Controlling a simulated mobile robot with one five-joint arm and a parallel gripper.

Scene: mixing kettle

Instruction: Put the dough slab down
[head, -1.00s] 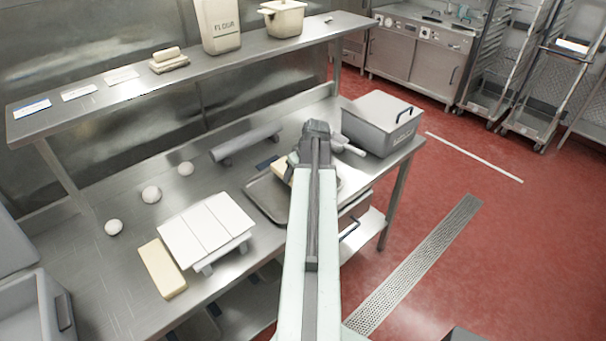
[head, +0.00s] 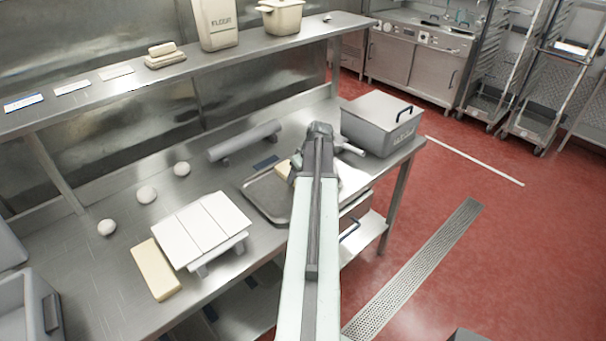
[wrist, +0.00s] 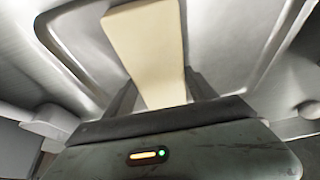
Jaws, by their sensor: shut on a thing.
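The dough slab (wrist: 147,45) is a long, flat, cream-coloured block. It sits between the two fingers of my gripper (wrist: 163,95), which is shut on it. In the head view only a small end of the slab (head: 283,170) shows, left of my gripper (head: 312,172); my arm hides the rest. The slab is over the grey metal tray (head: 262,203); I cannot tell whether it touches it. In the wrist view the tray's rim (wrist: 62,58) runs along both sides of the slab.
A similar cream slab (head: 155,270) lies at the table's front left, beside a white slatted board (head: 205,228). Several pale dough balls (head: 147,194) and a grey roller (head: 243,141) lie behind. A grey lidded bin (head: 382,124) stands right of my gripper.

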